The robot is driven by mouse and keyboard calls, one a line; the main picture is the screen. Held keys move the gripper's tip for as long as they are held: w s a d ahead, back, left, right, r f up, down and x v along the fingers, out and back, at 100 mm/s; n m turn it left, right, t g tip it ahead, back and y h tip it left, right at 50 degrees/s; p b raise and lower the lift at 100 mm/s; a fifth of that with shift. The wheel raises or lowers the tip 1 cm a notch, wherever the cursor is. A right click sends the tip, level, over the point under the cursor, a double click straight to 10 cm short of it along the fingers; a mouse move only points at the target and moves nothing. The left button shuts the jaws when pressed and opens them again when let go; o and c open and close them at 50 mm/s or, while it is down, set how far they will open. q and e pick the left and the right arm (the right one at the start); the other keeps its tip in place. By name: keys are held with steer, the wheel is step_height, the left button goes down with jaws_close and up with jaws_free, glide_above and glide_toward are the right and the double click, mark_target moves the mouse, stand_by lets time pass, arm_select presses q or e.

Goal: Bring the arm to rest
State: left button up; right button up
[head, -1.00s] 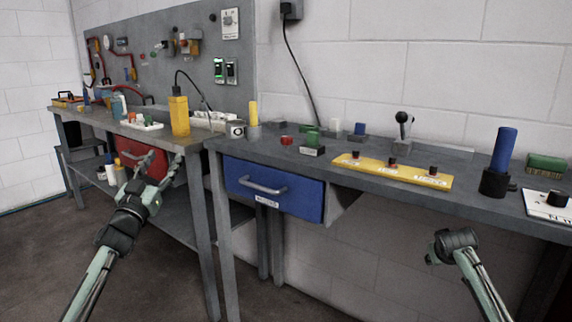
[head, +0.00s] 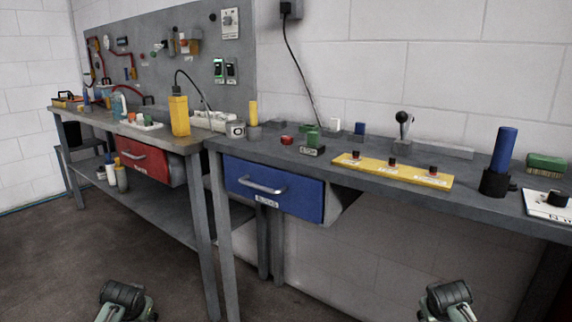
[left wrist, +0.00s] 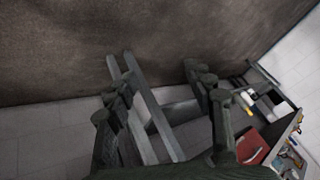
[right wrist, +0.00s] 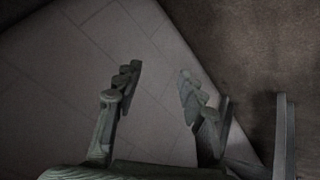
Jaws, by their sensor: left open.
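My left gripper (left wrist: 160,84) shows in the left wrist view with its two fingers spread apart and nothing between them. My right gripper (right wrist: 159,80) shows in the right wrist view, its fingers also apart and empty. In the head view only my arm links show, low at the bottom edge on the left and right, clear of the benches. The grippers themselves are out of that view.
The blue drawer (head: 268,187) and the red drawer (head: 140,158) stick out from the benches. A yellow bottle (head: 180,115), a yellow button strip (head: 392,171) and a blue cylinder (head: 504,149) stand on top. Open floor (head: 60,250) lies in front.

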arm_select(q)
steer(key=s+d+f+g, duration=0.1)
steer(key=s+d+f, duration=0.2)
steer(key=s, duration=0.7)
steer(key=s+d+f+g+h, duration=0.1)
steer(key=s+d+f, duration=0.3)
steer(key=s, duration=0.7)
steer(key=s+d+f+g+h, duration=0.1)
steer(key=s+d+f, duration=0.2)
steer(key=s, duration=0.8)
step_height(320, 180, down, 3)
steer(key=shift+s+d+r+m, duration=0.15)
steer(key=shift+s+d+m, duration=0.15)
steer(key=shift+m, duration=0.1)
arm_select(e)
steer(key=s+a+f+g, duration=0.1)
steer(key=s+a+f, duration=0.2)
steer(key=s, duration=0.7)
steer(key=s+a+f+g+y, duration=0.1)
steer(key=s+a+f, duration=0.3)
steer(key=s, duration=0.7)
steer(key=s+a+f+g+y, duration=0.1)
steer(key=s+a+f, duration=0.2)
steer(key=s, duration=0.8)
step_height(320, 180, down, 3)
steer(key=shift+s+a+r+n, duration=0.1)
steer(key=shift+s+a+n, duration=0.2)
steer(key=shift+n, duration=0.1)
